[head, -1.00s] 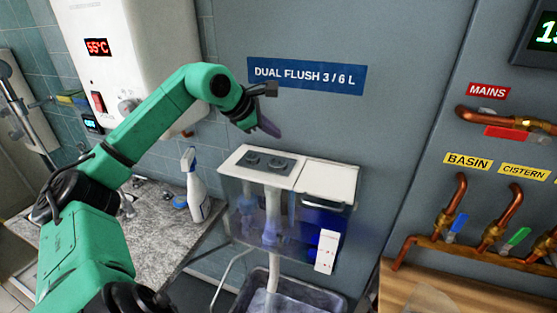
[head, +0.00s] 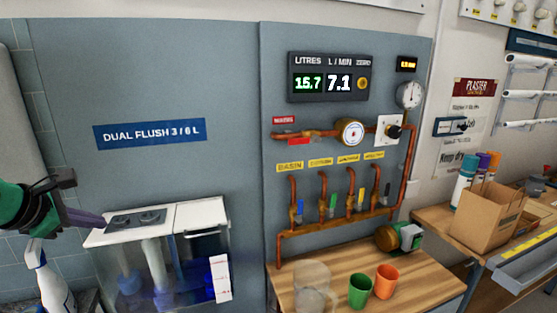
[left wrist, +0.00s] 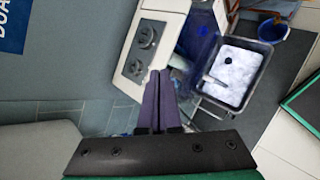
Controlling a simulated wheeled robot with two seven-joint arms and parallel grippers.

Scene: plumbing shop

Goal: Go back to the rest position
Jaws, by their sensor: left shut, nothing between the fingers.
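My left gripper (head: 88,217) comes in at the left edge of the head view. Its dark purple fingers are together and empty, beside the left end of the cistern's white lid (head: 203,216). In the left wrist view the shut fingers (left wrist: 158,80) point toward the cistern top (left wrist: 155,30) with its two round flush buttons. I cannot tell whether the fingertips touch the lid. The clear cistern tank (head: 150,272) shows blue parts inside. My right gripper is not in view.
A spray bottle (head: 45,285) stands below my left gripper. Copper pipes with valves (head: 340,212) and a meter display (head: 327,78) are on the wall. A wooden bench holds a green cup (head: 359,291), an orange cup (head: 386,282) and a clear jug (head: 312,285). A cardboard box (head: 490,215) stands right.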

